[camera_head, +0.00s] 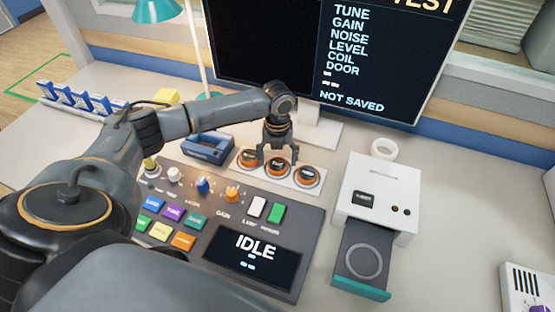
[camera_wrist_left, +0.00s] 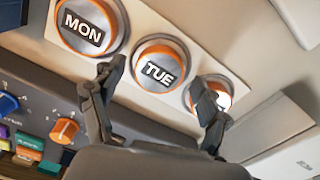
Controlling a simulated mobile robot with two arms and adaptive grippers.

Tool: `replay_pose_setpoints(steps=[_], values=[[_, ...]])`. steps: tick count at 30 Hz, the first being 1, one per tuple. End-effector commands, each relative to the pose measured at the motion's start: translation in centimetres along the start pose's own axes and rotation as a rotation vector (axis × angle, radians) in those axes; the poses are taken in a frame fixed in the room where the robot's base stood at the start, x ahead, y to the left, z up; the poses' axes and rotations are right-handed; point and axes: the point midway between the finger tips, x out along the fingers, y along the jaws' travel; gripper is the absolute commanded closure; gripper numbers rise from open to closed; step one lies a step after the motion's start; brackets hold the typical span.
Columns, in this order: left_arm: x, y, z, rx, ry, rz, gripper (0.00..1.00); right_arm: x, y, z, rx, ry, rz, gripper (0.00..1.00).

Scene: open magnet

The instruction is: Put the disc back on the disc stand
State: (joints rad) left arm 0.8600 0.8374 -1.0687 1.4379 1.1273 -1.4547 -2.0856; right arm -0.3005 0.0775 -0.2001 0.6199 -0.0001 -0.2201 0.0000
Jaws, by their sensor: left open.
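The disc stand (camera_head: 323,190) is a pale strip behind the control panel and carries three orange-rimmed discs in a row. In the left wrist view the left disc (camera_wrist_left: 88,28) reads MON and the middle disc (camera_wrist_left: 160,64) reads TUE. The right disc (camera_head: 307,177) is partly covered by a finger in the wrist view, so its label is hidden there. My left gripper (camera_head: 279,155) is open, pointing down over the middle disc, with its fingers toward either side of it. I cannot tell whether they touch it. My right gripper is not in view.
A white device (camera_head: 384,192) at the right has its drawer (camera_head: 362,262) out, with an empty ring-shaped recess. The control panel (camera_head: 320,225) reads IDLE. A monitor (camera_head: 385,60) stands behind, a blue holder (camera_head: 208,147) left of the stand. The right tabletop has free room.

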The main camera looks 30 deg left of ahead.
Motion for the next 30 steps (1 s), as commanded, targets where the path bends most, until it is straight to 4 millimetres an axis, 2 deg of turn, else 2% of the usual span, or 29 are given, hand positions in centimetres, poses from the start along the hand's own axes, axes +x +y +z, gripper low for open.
replay_pose_setpoints(steps=[9, 15, 21, 30], values=[[-6.5, 0.0, 0.1, 0.0, -0.005, -0.004, 0.24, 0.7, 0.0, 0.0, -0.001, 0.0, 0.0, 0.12], [-9.9, -0.1, 0.1, -0.001, -0.002, -0.003, 0.24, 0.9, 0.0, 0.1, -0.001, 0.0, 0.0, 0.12], [-11.3, 0.0, 0.0, -0.001, 0.0, -0.001, 0.24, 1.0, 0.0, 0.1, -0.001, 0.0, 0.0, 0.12], [-11.4, 0.0, 0.0, -0.001, 0.0, -0.001, 0.24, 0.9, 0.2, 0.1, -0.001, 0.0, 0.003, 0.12]])
